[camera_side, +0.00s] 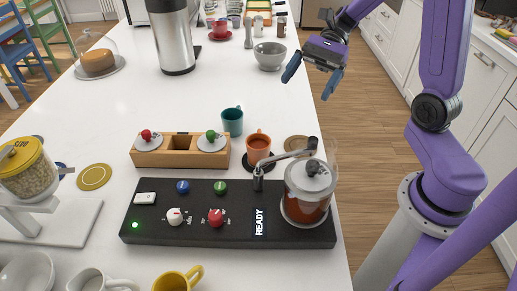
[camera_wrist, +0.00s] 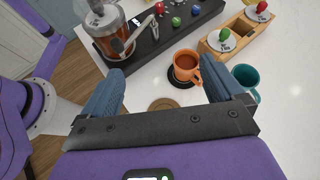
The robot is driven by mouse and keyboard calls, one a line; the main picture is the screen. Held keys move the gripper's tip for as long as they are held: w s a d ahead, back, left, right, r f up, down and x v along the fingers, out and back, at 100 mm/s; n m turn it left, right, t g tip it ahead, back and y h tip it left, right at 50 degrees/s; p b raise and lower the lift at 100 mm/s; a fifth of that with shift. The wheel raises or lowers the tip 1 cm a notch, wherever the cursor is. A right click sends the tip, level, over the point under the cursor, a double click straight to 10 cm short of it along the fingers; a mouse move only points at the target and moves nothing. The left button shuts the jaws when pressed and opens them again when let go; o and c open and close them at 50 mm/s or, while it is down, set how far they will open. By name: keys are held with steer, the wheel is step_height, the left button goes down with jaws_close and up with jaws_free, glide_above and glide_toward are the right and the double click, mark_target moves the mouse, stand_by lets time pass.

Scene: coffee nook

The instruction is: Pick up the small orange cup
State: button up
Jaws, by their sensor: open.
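The small orange cup (camera_side: 258,146) stands upright on a round black coaster (camera_side: 262,166) behind the black machine, and it looks filled with brown liquid. In the wrist view the orange cup (camera_wrist: 186,67) sits ahead of my gripper, between the two blue fingers in the picture, its handle toward the right. My gripper (camera_side: 311,84) is open and empty. In the side view it is well above and beyond the cup, over the counter's right edge. It also shows in the wrist view (camera_wrist: 165,92), with its fingers wide apart and not touching the cup.
A teal cup (camera_side: 232,121) stands close beside the orange cup. A wooden holder (camera_side: 181,160) is left of it. The black machine (camera_side: 190,236) with a glass jar (camera_side: 307,198) and metal arm is in front. A tan coaster (camera_side: 297,143) lies right. Open counter lies behind.

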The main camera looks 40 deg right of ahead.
steer(key=w+d+m+t+y, duration=0.1)
steer(key=w+d+m+t, duration=0.1)
steer(key=w+d+m, duration=0.15)
glide_toward(250, 151)
steer(key=a+f, duration=0.2)
steer(key=shift+w+a+f, duration=0.1)
steer(key=shift+a, duration=0.15)
steer(key=shift+r+x, duration=0.2)
steer(key=shift+x, duration=2.4)
steer(key=shift+a, duration=0.1)
steer(key=shift+c, duration=0.2)
steer(key=c, duration=1.3)
steer(key=shift+r, duration=0.15)
